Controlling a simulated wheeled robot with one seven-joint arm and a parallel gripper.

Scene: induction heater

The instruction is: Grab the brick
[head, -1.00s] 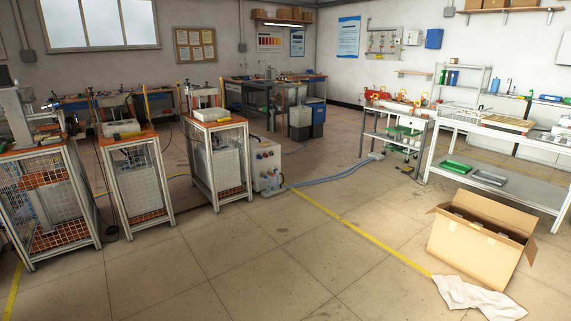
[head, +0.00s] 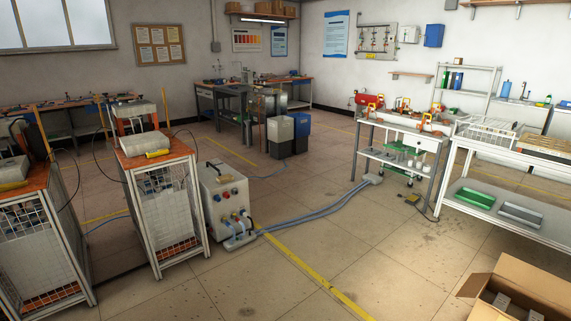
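No single object is clearly recognisable as the brick. Another pale block-like piece (head: 12,170) lies on the cart at the left edge. Grey block-like pieces (head: 500,301) lie inside the open cardboard box (head: 535,285) at the bottom right, partly cut off by the picture edge. I cannot tell which of these is a brick. My gripper is not in view.
A white bench (head: 515,215) with green and grey trays is at the right.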

